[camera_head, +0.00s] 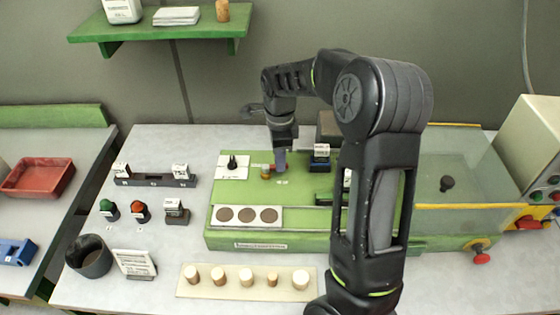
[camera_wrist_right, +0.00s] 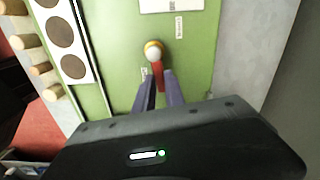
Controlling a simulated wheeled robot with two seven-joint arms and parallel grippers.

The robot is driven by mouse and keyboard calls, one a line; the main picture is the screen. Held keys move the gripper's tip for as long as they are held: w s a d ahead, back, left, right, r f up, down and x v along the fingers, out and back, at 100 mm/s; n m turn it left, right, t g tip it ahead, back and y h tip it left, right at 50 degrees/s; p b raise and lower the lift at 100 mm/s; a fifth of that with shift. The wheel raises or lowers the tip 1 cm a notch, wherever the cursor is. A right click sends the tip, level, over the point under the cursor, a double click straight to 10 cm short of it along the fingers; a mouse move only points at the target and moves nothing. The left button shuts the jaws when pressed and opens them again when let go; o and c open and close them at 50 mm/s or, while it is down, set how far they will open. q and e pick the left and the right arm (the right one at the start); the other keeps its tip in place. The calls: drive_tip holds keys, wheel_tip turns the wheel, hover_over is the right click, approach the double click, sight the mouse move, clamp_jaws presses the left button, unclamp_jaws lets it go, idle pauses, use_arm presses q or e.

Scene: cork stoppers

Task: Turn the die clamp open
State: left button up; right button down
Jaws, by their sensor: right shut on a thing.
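The die clamp (camera_wrist_right: 154,50) is a small brass-and-white knob with a red lever on the green machine bed. In the wrist view its red lever (camera_wrist_right: 158,74) runs from the knob down between my fingers. In the head view the clamp (camera_head: 266,174) shows small, just left of my fingertips. My right gripper (camera_head: 281,160) reaches down from above; in the wrist view its two blue-grey fingers (camera_wrist_right: 159,90) are shut on the red lever. The far end of the lever is hidden between the fingers. My left gripper is not in view.
A white strip with three brown discs (camera_head: 248,215) lies in front of the clamp. A board with several corks (camera_head: 246,281) stands nearer. A black post on a white plate (camera_head: 233,163) is left of the clamp. A clear cover (camera_head: 470,180) stands right.

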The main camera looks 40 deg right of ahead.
drive_tip(key=n, duration=0.1)
drive_tip(key=w+n, duration=0.1)
drive_tip(key=n+b, duration=0.1)
drive_tip(key=n, duration=0.1)
drive_tip(key=shift+w+d, duration=0.2)
drive_tip(key=shift+d, duration=0.05)
drive_tip(key=n, duration=0.2)
drive_tip(key=w+n, duration=0.1)
drive_tip(key=shift+w+n, duration=0.15)
drive_tip(key=shift+n, duration=0.25)
drive_tip(key=n, duration=0.1)
drive_tip(key=w+n, duration=0.1)
drive_tip(key=n, duration=0.1)
drive_tip(key=n+b, duration=0.1)
drive_tip(key=shift+w+a+n, duration=0.2)
drive_tip(key=shift+a+n, duration=0.05)
drive_tip(key=shift+n, duration=0.05)
drive_tip(key=shift+w+a+n, duration=0.2)
drive_tip(key=shift+w+n, duration=0.05)
drive_tip(key=shift+n, duration=0.7)
drive_tip(key=shift+w+a+n, duration=0.2)
drive_tip(key=shift+n, duration=0.75)
drive_tip(key=c, duration=1.4)
unclamp_jaws()
